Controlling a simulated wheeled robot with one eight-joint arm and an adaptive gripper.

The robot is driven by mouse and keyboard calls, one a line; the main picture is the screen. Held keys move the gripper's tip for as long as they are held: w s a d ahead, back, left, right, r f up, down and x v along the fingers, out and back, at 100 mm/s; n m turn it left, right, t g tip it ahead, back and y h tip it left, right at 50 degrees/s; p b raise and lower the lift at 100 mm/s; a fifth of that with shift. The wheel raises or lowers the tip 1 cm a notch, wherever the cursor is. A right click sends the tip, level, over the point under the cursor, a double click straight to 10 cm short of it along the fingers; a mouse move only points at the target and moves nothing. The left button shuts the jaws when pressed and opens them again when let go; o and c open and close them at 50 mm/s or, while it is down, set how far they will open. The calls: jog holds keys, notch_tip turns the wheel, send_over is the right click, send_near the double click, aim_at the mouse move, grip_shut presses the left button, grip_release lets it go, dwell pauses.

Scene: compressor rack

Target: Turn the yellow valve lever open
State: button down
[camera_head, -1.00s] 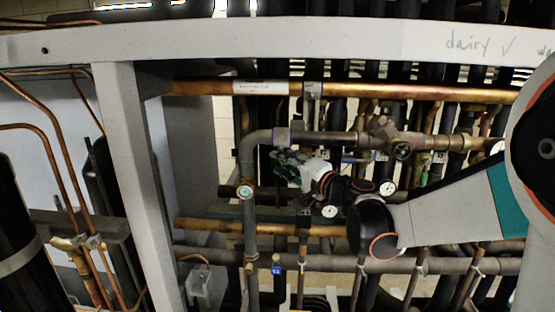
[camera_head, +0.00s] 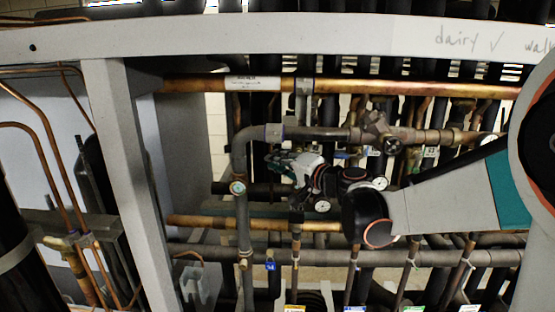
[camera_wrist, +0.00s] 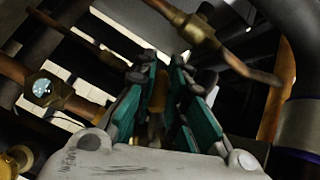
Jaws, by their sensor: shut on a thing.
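The yellow valve lever (camera_wrist: 157,103) shows in the wrist view as a narrow yellow-orange piece between the two teal-and-grey fingers. My gripper (camera_wrist: 164,78) is shut on it, with a finger on each side. Most of the lever is hidden by the fingers. In the head view my gripper (camera_head: 275,158) is among the pipes, just right of the grey vertical pipe and below its bend. I cannot make out the lever in the head view, and its angle is not clear.
A grey bent pipe (camera_head: 240,205) with a round sight glass stands left of my gripper. Copper pipes (camera_head: 200,86) run above and below it. A valve body (camera_head: 378,130) sits to the upper right. A pale frame post (camera_head: 118,170) is farther left.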

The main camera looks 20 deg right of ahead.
jog(key=shift+s+d+f+n+g+h+p, duration=0.15)
jog(key=shift+d+f+n+g+h, duration=0.3)
jog(key=shift+n+g+h, duration=0.3)
jog(key=shift+s+d+f+n+g+h+p, duration=0.1)
jog(key=shift+s+d+f+n+g+h, duration=0.1)
jog(key=shift+d+f+n+g+h, duration=0.4)
jog(key=shift+s+d+f+n+g+h+p, duration=0.1)
jog(key=shift+s+d+f+n+g+h, duration=0.1)
jog(key=shift+f+n+g+h, duration=0.5)
jog(key=shift+r+n+h, duration=0.15)
jog(key=shift+n+h, duration=0.2)
jog(key=c, duration=1.6)
grip_release()
